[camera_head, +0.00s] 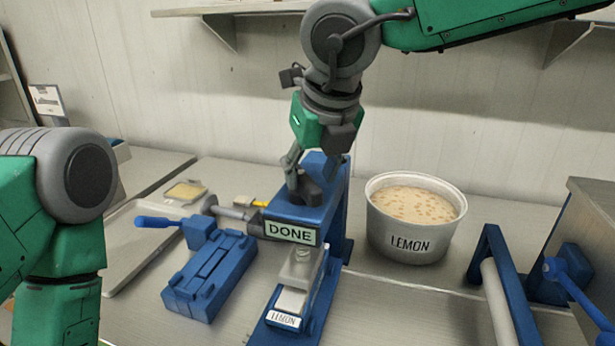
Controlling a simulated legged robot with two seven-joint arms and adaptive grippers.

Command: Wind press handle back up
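The blue press (320,215) stands mid-bench with a "DONE" sign (291,233) on its front. Below it, a metal plate sits over a mould labelled "LEMON" (284,320). A dark handle or knob is on top of the press, mostly covered by my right gripper (305,187). The fingers reach down to it from above, but I cannot tell whether they are closed on it. My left arm enters at the left edge; its gripper is out of view.
A pot of nougat labelled "LEMON" (412,215) stands right of the press. A blue block device (208,275) with a blue handle (158,222) is to the left. A blue frame with a roller (497,290) stands at the right.

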